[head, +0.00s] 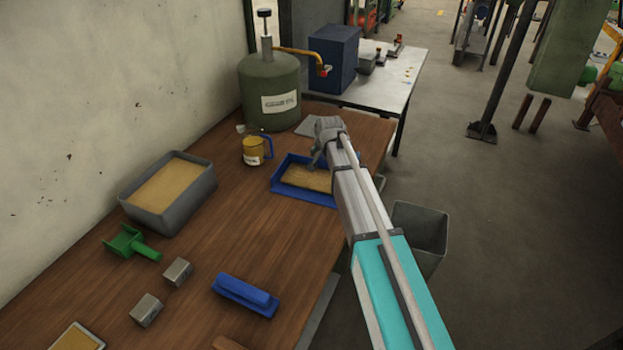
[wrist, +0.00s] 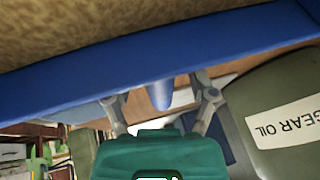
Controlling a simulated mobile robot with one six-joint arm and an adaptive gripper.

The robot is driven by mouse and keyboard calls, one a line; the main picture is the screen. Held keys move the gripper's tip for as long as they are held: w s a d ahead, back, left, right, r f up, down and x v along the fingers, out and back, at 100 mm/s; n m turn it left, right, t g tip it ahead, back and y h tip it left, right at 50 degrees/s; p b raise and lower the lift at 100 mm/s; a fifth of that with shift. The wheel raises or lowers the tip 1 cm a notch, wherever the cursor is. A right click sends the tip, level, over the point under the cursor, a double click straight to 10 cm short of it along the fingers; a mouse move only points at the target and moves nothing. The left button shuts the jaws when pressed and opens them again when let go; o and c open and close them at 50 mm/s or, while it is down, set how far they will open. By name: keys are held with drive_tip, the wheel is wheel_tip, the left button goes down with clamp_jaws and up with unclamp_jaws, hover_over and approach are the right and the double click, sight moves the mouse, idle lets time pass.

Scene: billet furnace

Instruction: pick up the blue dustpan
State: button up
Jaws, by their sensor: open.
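The blue dustpan (head: 284,190) lies on the wooden workbench and holds brown granular material. In the wrist view its blue wall (wrist: 80,88) crosses the picture, with a short blue handle (wrist: 160,93) sticking out from it. My gripper (head: 314,163) is over the dustpan's far side in the head view, and my arm hides the dustpan's right end. In the wrist view my gripper (wrist: 160,103) is open, with one finger on each side of the handle. Gaps show between the fingers and the handle; I cannot tell whether either touches it.
A green gear oil tank (head: 270,92) and a yellow jug with a blue handle (head: 254,150) stand close behind the dustpan. A grey sand bin (head: 165,215), green scoop (head: 130,243), metal blocks (head: 177,272) and a blue brush-like tool (head: 245,292) lie nearer. A grey bin (head: 420,230) stands beside the bench.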

clamp_jaws()
drive_tip(key=shift+r, duration=0.15)
idle(0.5)
wheel_tip(320, 180, up, 2)
drive_tip(key=shift+r+p, duration=0.1)
drive_tip(key=shift+p, duration=1.1)
drive_tip(key=p+v, duration=0.2)
drive_tip(key=v, duration=0.1)
drive_tip(key=d+p+v, duration=0.1)
drive_tip(key=p+v, duration=0.2)
drive_tip(key=s+p+v, duration=0.1)
drive_tip(key=p+v, duration=0.1)
drive_tip(key=v, duration=0.1)
drive_tip(key=shift+d+f, duration=0.15)
drive_tip(key=shift+f, duration=0.2)
drive_tip(key=s+d+r+p, duration=0.3)
drive_tip(key=s+d, duration=0.1)
drive_tip(key=s, duration=0.3)
drive_tip(key=shift+s+p, duration=0.3)
drive_tip(key=shift+s, duration=0.05)
